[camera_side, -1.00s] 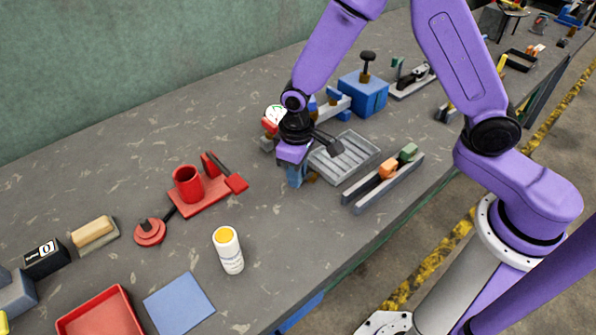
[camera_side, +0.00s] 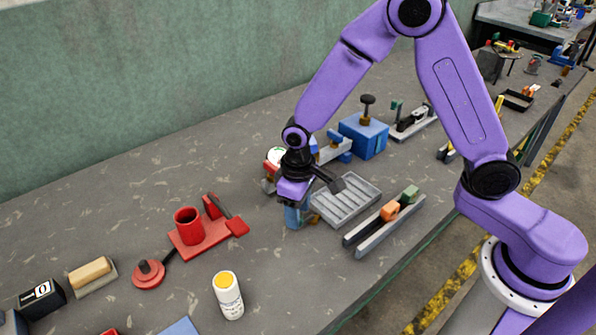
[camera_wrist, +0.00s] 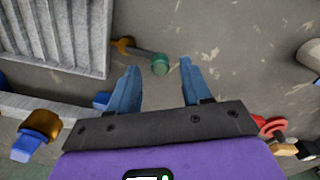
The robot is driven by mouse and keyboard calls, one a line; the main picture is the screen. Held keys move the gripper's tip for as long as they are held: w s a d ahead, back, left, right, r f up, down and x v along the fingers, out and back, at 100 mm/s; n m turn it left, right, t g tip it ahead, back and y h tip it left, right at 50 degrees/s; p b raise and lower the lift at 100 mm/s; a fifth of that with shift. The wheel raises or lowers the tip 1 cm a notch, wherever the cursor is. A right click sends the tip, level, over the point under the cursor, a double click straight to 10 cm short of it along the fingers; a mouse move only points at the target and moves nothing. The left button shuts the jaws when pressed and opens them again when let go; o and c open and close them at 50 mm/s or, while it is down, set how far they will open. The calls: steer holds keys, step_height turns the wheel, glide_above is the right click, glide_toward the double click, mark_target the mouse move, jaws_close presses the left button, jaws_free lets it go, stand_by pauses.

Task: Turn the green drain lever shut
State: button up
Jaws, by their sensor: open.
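The green lever knob (camera_wrist: 160,64) shows in the wrist view on a thin grey rod. The rod runs left to a brass fitting (camera_wrist: 123,46) beside the ribbed grey tray (camera_wrist: 60,35). My gripper (camera_wrist: 158,72) is open, its two blue fingers apart. In this view the green knob appears between the fingertips, near their far ends; I cannot tell whether either finger touches it. In the side view my gripper (camera_side: 294,224) points down at the left end of the grey tray (camera_side: 346,200), and hides the green knob there.
A blue box with a black knob (camera_side: 364,136) stands behind the tray. Grey rails with orange and green blocks (camera_side: 385,226) lie to its right. A red stand with a cup (camera_side: 205,236) and a white yellow-capped bottle (camera_side: 229,297) stand left. Bare bench lies between.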

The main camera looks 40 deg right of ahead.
step_height(320, 180, up, 16)
stand_by(0.4)
steer(key=shift+f, duration=0.1)
steer(key=s+d+n, duration=0.2)
steer(key=s+d, duration=0.2)
steer(key=s, duration=0.4)
steer(key=s+d+f+n, duration=0.1)
steer(key=s+d+n, duration=0.2)
steer(key=s, duration=0.5)
steer(key=s+d+f+n, duration=0.1)
steer(key=s+d+n, duration=0.1)
steer(key=s+d, duration=0.3)
steer(key=s, duration=0.3)
steer(key=shift+d, duration=0.4)
steer(key=shift+s, duration=0.1)
